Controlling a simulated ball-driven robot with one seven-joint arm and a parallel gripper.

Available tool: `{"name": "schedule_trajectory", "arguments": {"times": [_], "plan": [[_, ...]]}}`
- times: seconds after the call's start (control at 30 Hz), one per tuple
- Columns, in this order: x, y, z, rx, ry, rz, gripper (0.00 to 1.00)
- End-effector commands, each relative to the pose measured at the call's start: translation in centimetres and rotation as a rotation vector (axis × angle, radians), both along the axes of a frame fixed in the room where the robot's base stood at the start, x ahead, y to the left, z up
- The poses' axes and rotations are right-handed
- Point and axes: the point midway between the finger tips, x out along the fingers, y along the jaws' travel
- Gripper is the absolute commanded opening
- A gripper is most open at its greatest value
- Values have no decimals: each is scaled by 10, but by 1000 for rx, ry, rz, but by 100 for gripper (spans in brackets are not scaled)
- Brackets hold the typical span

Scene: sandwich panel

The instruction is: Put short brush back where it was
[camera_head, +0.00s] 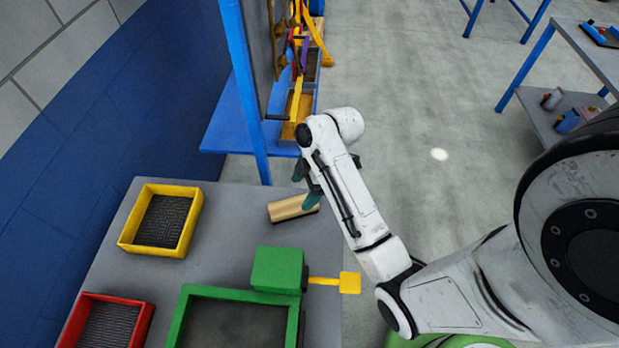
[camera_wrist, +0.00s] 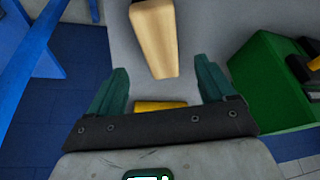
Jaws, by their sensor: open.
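A light wooden block-like piece (camera_head: 290,207), which may be the short brush, lies near the far right corner of the grey table. Its bristles do not show. The same piece shows at the top of the wrist view (camera_wrist: 156,40), its near end close to the gap between the fingertips. My gripper (camera_head: 306,186) is over it, with dark green fingers. In the wrist view my gripper (camera_wrist: 162,78) is open, with nothing held. The arm partly hides the fingers in the head view.
The grey table (camera_head: 222,205) bears a yellow tray (camera_head: 190,232), a red tray (camera_head: 141,328), a green tray (camera_head: 176,327) and a green block (camera_head: 277,269) with a yellow handle. Beyond stands a blue-framed panel (camera_head: 243,70) with hanging tools.

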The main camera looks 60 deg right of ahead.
Motion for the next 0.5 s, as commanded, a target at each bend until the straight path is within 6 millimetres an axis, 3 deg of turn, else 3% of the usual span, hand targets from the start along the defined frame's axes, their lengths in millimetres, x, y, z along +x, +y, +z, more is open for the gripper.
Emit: {"name": "schedule_trajectory", "arguments": {"times": [0.2, 0.5], "plan": [[-9, -9, 31, -1, -2, -1, 83], [-13, -11, 41, 1, 1, -1, 83]]}}
